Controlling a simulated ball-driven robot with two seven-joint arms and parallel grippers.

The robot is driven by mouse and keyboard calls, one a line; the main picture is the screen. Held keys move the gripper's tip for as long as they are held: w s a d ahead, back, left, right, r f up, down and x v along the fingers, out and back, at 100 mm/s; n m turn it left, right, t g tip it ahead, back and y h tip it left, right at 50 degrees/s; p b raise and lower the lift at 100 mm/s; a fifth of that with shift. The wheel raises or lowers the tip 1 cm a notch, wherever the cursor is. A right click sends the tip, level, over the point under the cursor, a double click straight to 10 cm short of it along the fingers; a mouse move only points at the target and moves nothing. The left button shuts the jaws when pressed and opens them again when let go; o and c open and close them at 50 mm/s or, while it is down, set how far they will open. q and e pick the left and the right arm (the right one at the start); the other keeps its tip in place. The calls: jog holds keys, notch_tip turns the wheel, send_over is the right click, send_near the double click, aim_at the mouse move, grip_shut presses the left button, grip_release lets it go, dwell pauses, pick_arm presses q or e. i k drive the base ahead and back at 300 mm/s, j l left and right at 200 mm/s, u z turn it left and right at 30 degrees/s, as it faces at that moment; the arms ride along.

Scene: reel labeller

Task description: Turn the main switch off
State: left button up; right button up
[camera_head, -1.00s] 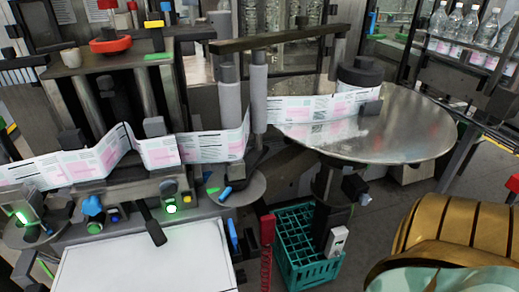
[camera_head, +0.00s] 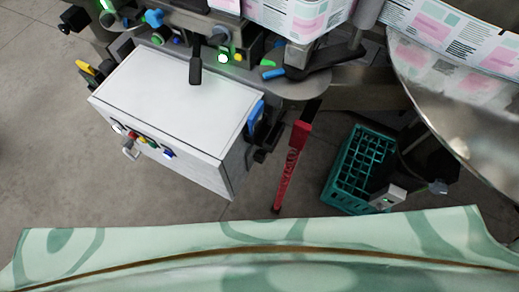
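A white cabinet (camera_head: 175,100) stands below the labeller. Neither of my grippers is in view.
The machine's front panel has a lit green button (camera_head: 223,58) and a black lever (camera_head: 196,70). A round metal table (camera_head: 450,115) is at the right. The floor (camera_head: 50,160) at the left is clear.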

aim_at(261, 155)
jog(key=k+l+z, duration=0.45)
jog(key=l, duration=0.15)
jog(key=k+l+z, duration=0.2)
jog(key=l+z, duration=0.2)
jog(key=l, duration=0.25)
jog(key=k, duration=0.05)
